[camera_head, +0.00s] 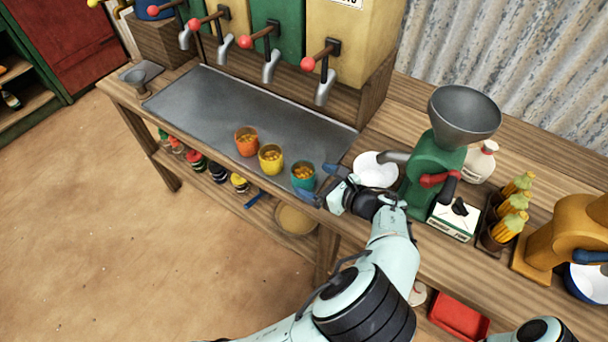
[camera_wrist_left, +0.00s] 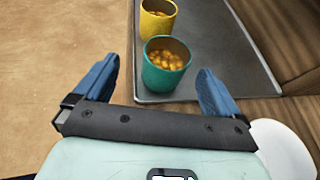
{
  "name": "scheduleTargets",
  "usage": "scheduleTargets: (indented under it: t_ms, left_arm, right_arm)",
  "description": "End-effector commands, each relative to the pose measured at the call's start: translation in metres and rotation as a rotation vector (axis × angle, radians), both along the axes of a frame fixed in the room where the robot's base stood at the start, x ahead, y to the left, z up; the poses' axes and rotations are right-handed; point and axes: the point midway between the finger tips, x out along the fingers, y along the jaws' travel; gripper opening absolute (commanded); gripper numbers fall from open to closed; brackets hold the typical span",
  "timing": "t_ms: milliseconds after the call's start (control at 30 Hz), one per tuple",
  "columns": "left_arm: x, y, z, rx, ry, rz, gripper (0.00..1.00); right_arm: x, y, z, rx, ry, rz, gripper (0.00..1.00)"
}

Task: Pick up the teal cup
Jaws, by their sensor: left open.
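The teal cup (camera_head: 303,177) stands upright on the grey metal tray of the wooden counter, filled with yellow-orange pieces. In the left wrist view the teal cup (camera_wrist_left: 166,76) sits ahead of my blue fingers, roughly in line with the gap between them. My left gripper (camera_head: 321,184) is open and empty, just right of the cup, with its fingers pointing toward it. In the left wrist view clear space shows between the cup and each finger of my left gripper (camera_wrist_left: 158,72). My right gripper is not in view.
A yellow cup (camera_head: 270,158) and an orange cup (camera_head: 247,141) stand left of the teal cup on the tray (camera_head: 190,100). A white bowl (camera_head: 375,169) and green grinder (camera_head: 437,165) stand to the right. Dispensers with taps (camera_head: 325,88) rise behind. The tray's left part is clear.

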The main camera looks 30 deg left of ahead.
Motion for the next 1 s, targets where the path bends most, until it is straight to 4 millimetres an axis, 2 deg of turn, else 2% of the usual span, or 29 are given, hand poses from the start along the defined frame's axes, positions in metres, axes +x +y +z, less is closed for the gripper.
scheduleTargets:
  t_ms: [100,367,633,933,967,1000]
  left_arm:
    - [0.005,0.018,-0.008,0.000,0.000,0.003,0.98]
    - [0.011,0.034,-0.018,0.000,0.001,0.002,0.98]
    - [0.025,0.064,-0.037,-0.001,0.001,0.001,0.98]
    - [0.027,0.069,-0.038,-0.002,0.000,-0.001,0.98]
    - [0.027,0.069,-0.038,-0.002,0.000,-0.001,0.94]
    - [0.027,0.069,-0.038,-0.002,0.000,-0.001,0.81]
  right_arm:
    - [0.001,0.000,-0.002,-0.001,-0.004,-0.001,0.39]
    - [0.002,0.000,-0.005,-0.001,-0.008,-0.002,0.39]
    - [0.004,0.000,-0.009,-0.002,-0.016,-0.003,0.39]
    - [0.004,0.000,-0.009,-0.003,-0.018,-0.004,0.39]
    - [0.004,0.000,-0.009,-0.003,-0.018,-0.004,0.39]
    - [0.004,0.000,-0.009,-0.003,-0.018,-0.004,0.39]
